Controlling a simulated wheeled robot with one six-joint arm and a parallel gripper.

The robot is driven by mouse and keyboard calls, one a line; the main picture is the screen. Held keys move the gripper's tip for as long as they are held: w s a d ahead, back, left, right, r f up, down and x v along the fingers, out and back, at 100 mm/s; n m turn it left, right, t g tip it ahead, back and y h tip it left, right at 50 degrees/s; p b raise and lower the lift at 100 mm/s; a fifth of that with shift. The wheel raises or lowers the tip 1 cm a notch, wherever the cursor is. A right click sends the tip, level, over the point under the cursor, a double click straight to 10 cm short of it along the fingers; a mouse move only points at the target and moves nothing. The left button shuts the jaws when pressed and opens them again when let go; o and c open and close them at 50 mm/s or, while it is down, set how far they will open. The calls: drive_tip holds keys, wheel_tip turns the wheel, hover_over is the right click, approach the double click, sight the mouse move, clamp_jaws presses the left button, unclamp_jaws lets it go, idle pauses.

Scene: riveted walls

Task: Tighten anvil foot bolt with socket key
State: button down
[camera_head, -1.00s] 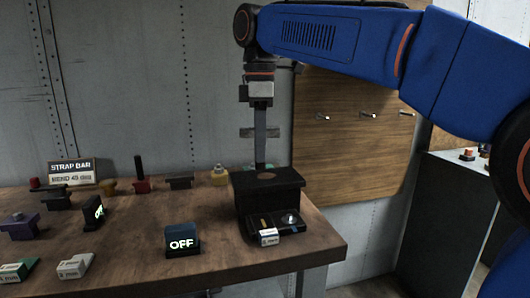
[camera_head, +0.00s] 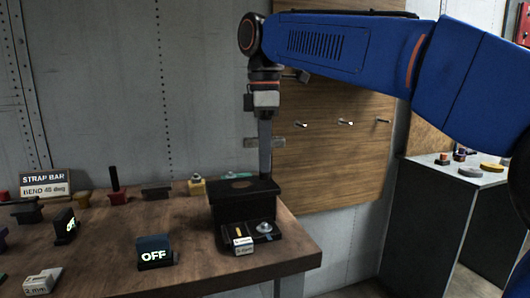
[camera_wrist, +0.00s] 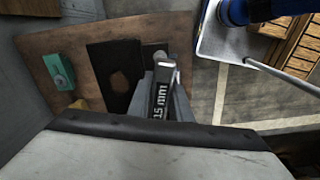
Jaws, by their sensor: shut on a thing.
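The anvil is a black block (camera_head: 228,211) with a brown oval on top, near the right end of the bench. Its low foot carries a round silver bolt (camera_head: 264,228) at the front. My gripper (camera_head: 265,172) points down above the anvil's back right part; the exact gap is unclear. In the wrist view my gripper (camera_wrist: 167,85) is shut on a dark socket key (camera_wrist: 161,97) marked "15 mm". A grey crosspiece (camera_head: 251,142) shows at the fingers in the head view; I cannot tell if it is the key. The key's socket end is not clear.
Two OFF boxes (camera_head: 154,252) stand on the wooden bench (camera_head: 110,250), with a STRAP BAR sign (camera_head: 45,184) and small parts along the back. A pegboard (camera_head: 340,165) is behind.

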drive_tip(key=shift+f, duration=5.3)
drive_tip(key=shift+f, duration=1.3)
drive_tip(key=shift+m, duration=1.2)
drive_tip(key=shift+m, duration=1.2)
drive_tip(key=shift+m, duration=1.2)
